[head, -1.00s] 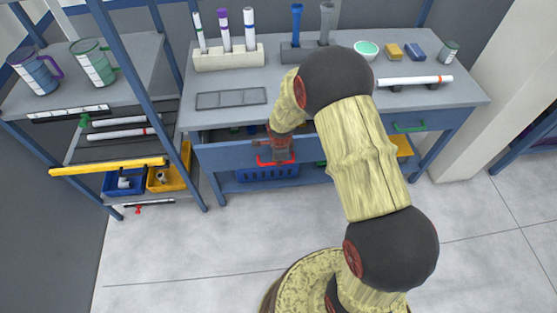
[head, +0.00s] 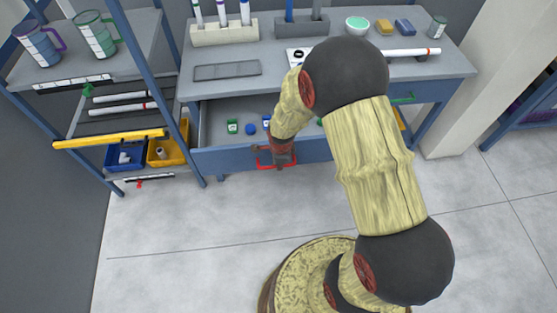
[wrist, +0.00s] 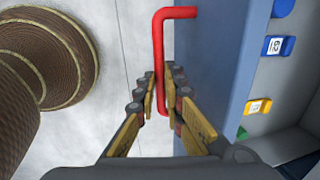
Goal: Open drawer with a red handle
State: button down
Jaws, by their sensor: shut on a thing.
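The drawer (head: 222,158) with a red handle is pulled out from under the workbench, and its inside shows. My gripper (head: 278,160) is at the drawer's front, at the red handle (head: 262,164). In the wrist view my gripper (wrist: 168,98) has its fingers on either side of the red handle (wrist: 158,50) and is shut on it. The blue drawer front (wrist: 208,70) is just right of the fingers there. Small green and blue items (head: 250,128) lie in the drawer. My arm hides the drawer's right part.
The workbench top (head: 235,92) holds tube racks, a bowl (head: 357,24) and a white tube (head: 412,53). A second drawer with a green handle (head: 403,98) is to the right. A shelf with a yellow bar (head: 110,139) stands left. The floor in front is clear.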

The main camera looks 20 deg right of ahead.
jog(key=c, duration=1.9)
grip_release()
jog(key=r, duration=0.4)
jog(key=s+r, duration=0.1)
jog(key=r, duration=0.2)
jog(key=s+r, duration=0.1)
jog(key=r, duration=0.3)
jog(key=shift+s+a+r, duration=0.15)
jog(key=shift+a+r, duration=0.15)
jog(key=shift+r, duration=0.05)
